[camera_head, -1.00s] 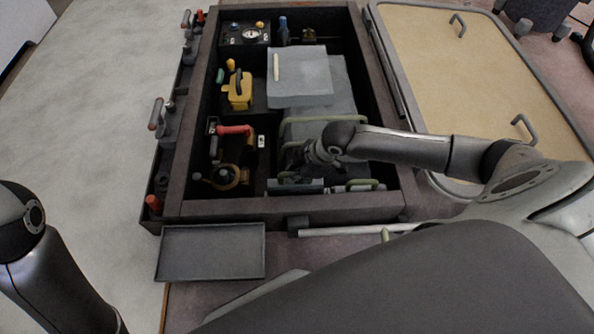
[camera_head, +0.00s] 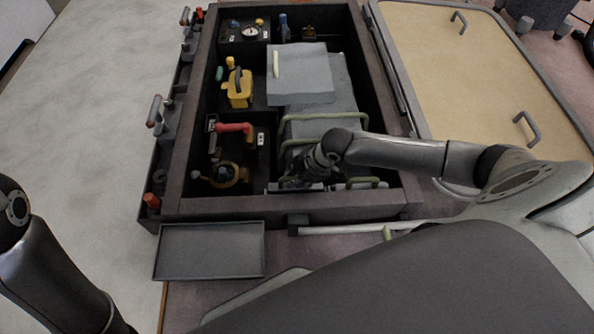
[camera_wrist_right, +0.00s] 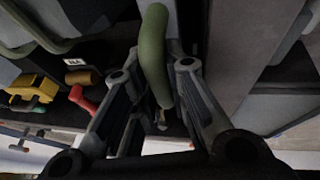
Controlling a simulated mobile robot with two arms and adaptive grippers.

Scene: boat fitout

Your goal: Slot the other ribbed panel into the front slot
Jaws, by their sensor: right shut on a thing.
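My right gripper (camera_head: 300,180) reaches down into the front right of the open dark box (camera_head: 290,208). In the right wrist view my right gripper (camera_wrist_right: 150,118) is shut on a green handle (camera_wrist_right: 154,45). In the head view a grey panel edge (camera_head: 285,187) shows under the gripper, at the front wall. The gripper hides most of the held panel and the slot. My left gripper is out of view.
Grey sheets (camera_head: 300,75) with a pale stick (camera_head: 276,65) lie at the box's back right. A yellow device (camera_head: 239,88) and a red handle (camera_head: 234,128) are on the left. An empty grey tray (camera_head: 210,250) is in front. A tan hatch panel (camera_head: 470,85) is at right.

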